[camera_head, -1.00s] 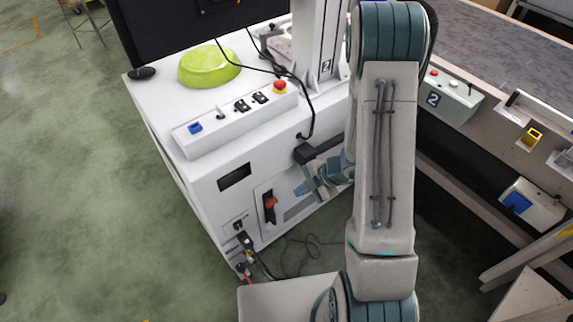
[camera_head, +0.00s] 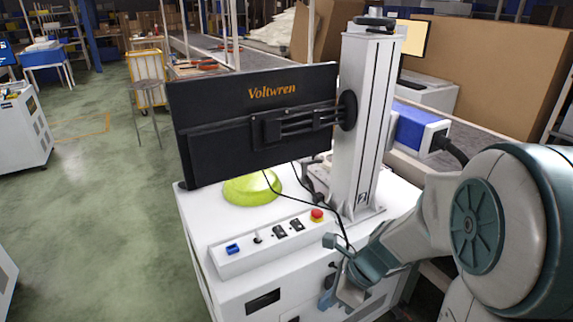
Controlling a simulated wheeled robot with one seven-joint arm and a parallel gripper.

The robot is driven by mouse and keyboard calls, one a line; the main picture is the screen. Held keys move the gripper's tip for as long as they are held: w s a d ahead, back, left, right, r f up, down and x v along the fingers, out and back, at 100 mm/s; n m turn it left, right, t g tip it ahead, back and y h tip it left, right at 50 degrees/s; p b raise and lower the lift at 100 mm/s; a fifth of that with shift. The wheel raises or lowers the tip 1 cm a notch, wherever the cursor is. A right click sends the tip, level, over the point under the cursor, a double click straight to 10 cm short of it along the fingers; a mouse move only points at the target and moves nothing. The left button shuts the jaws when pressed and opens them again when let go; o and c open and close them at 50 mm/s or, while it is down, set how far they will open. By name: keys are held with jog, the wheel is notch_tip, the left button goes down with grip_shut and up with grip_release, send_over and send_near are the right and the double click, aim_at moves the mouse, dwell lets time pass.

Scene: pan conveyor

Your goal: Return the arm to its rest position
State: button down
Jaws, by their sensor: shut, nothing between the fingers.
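My arm comes in from the right, large and close, and bends down toward the white machine cabinet (camera_head: 222,290). My gripper (camera_head: 327,298) hangs low in front of the cabinet's front face. Its blue fingertips are small and partly covered by my wrist. The fingers are shut, and I see nothing held. I cannot tell how far the fingertips are from the cabinet.
A black monitor (camera_head: 225,135) stands on a white post (camera_head: 362,130) above the cabinet. A stool (camera_head: 148,95) stands behind left. The floor at left has free room.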

jog(key=s+d+r+n+t+h+p, duration=0.1)
jog(key=s+d+r+n+h, duration=0.2)
jog(key=r+n, duration=0.4)
jog(key=s+d+r+n+t+h+p, duration=0.1)
jog(key=r+n, duration=0.6)
jog(key=n, duration=0.8)
jog(key=s+d+h+p, duration=0.1)
jog(key=s+d, duration=0.1)
jog(key=s, duration=0.1)
jog(key=shift+s+h, duration=0.2)
jog(key=shift+h, duration=0.2)
